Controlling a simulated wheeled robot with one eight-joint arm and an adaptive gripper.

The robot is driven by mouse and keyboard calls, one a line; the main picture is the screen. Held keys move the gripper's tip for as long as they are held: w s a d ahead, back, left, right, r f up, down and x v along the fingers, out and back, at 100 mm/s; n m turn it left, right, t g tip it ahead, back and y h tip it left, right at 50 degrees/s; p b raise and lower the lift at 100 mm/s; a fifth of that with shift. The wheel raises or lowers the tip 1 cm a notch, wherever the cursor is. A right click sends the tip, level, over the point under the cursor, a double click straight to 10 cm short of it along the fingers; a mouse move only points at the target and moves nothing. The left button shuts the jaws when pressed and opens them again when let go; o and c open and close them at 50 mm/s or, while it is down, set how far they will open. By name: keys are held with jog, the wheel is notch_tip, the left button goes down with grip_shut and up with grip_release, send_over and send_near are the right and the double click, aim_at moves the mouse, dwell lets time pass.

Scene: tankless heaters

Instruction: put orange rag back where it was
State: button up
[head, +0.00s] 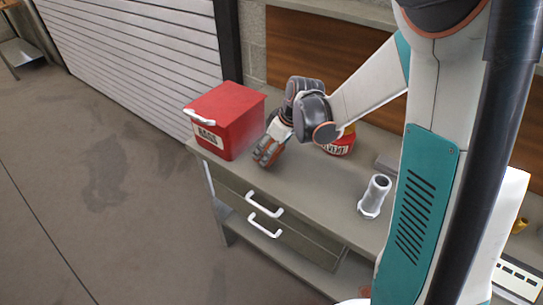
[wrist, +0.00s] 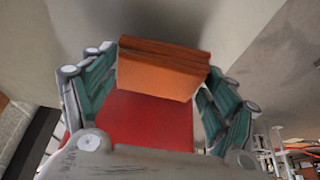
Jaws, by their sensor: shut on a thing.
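The orange rag (wrist: 155,75) is a folded orange block between my gripper's fingers in the wrist view. My gripper (head: 266,152) is shut on it, with the fingers on either side, also seen in the wrist view (wrist: 158,85). In the head view the gripper points down just above the workbench top, right of the red box. The rag is mostly hidden by the fingers there. I cannot tell whether it touches the bench.
The red box (head: 233,118) with a white handle stands at the bench's left end. A red labelled container (head: 342,143) is behind my arm. Bench top between is clear.

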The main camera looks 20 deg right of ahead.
jog(key=shift+f+b, duration=0.45)
jog(key=shift+f, duration=1)
jog(key=shift+f, duration=0.1)
jog(key=shift+f, duration=0.1)
jog(key=o, duration=1.1)
jog(key=shift+r, duration=0.2)
jog(key=p+v, duration=0.4)
jog(key=v, duration=0.8)
jog(key=shift+w, duration=0.1)
